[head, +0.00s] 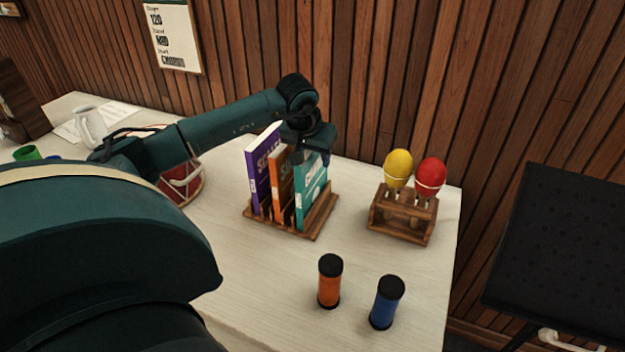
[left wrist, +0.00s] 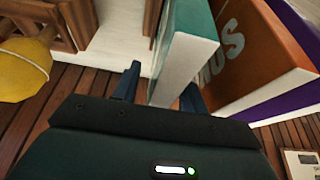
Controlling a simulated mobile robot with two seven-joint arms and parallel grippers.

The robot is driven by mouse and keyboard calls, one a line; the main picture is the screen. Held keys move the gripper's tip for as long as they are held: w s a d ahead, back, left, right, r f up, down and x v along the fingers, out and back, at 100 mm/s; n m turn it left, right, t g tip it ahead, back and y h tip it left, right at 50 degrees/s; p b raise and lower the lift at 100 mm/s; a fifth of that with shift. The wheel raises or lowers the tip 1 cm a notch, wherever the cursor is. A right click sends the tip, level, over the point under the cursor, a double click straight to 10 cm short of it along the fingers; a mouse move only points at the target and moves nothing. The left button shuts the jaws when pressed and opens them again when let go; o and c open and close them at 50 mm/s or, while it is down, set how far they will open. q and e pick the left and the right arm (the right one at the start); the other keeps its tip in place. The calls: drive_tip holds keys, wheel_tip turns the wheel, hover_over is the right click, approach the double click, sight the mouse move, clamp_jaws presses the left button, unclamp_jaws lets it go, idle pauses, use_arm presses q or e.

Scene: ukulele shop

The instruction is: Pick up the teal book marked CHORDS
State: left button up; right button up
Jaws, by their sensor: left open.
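The teal book (head: 312,192) stands upright in a wooden rack (head: 318,224), at the right end of a row with an orange book (head: 281,180) and a purple book (head: 263,165). My left gripper (head: 309,155) is at the top of the teal book and covers part of its lettering. In the left wrist view the gripper (left wrist: 161,80) is open, with one finger on each side of the teal book (left wrist: 188,28). The orange book (left wrist: 252,50) is close beside one finger. I cannot tell whether either finger touches. My right gripper is not in view.
A wooden stand (head: 404,216) with a yellow maraca (head: 398,166) and a red maraca (head: 431,174) is right of the rack. An orange cylinder (head: 329,283) and a blue cylinder (head: 386,304) stand in front. The wall is close behind.

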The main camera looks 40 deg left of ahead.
use_arm(q)
drive_tip(key=shift+f, duration=0.25)
drive_tip(key=shift+c, duration=0.5)
clamp_jaws()
idle(0.6)
